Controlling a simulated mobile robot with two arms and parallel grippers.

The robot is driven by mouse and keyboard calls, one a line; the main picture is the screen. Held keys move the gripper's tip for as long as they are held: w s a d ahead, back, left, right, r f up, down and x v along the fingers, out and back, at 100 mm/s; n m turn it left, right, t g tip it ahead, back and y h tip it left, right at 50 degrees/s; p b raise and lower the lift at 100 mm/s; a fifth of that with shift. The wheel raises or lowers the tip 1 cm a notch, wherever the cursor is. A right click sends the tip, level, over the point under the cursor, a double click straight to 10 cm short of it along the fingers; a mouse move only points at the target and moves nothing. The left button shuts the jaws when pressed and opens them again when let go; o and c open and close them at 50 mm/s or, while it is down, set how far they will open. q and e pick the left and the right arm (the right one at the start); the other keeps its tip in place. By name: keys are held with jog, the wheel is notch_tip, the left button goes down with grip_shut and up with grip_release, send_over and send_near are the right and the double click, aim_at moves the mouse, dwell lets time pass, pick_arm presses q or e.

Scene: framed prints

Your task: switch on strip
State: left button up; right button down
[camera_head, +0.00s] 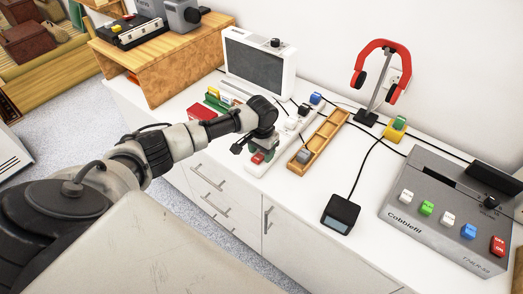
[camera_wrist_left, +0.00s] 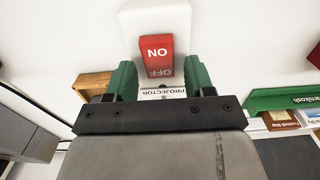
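The white power strip (camera_head: 279,143) lies on the white counter, partly hidden by my left gripper. Its red rocker switch (camera_head: 257,158) shows at the near end. In the left wrist view the red switch (camera_wrist_left: 157,56), marked ON and OFF upside down, sits on the strip's rounded white end (camera_wrist_left: 155,20). A white PROJECTOR label (camera_wrist_left: 162,93) shows below it. My left gripper (camera_head: 260,147) is over the near end of the strip. In the left wrist view its green fingers (camera_wrist_left: 160,70) are apart, one on either side of the switch; contact cannot be told. My right gripper is not in view.
A wooden compartment tray (camera_head: 333,124) lies right of the strip.

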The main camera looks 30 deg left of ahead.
pick_arm(q)
jog(key=c, duration=0.8)
jog(key=t+p, duration=0.1)
jog(key=p, duration=0.1)
jog(key=t+p, duration=0.1)
jog(key=p, duration=0.1)
jog(key=shift+s+r, duration=0.35)
jog(key=shift+s, duration=0.05)
jog(key=shift+f+t+p, duration=0.15)
jog(key=shift+t+p, duration=0.4)
jog(key=shift+t, duration=0.35)
jog(key=o, duration=0.9)
jog(key=shift+o, duration=0.2)
jog(key=v, duration=1)
jog(key=shift+a+r, duration=0.15)
jog(key=shift+r, duration=0.2)
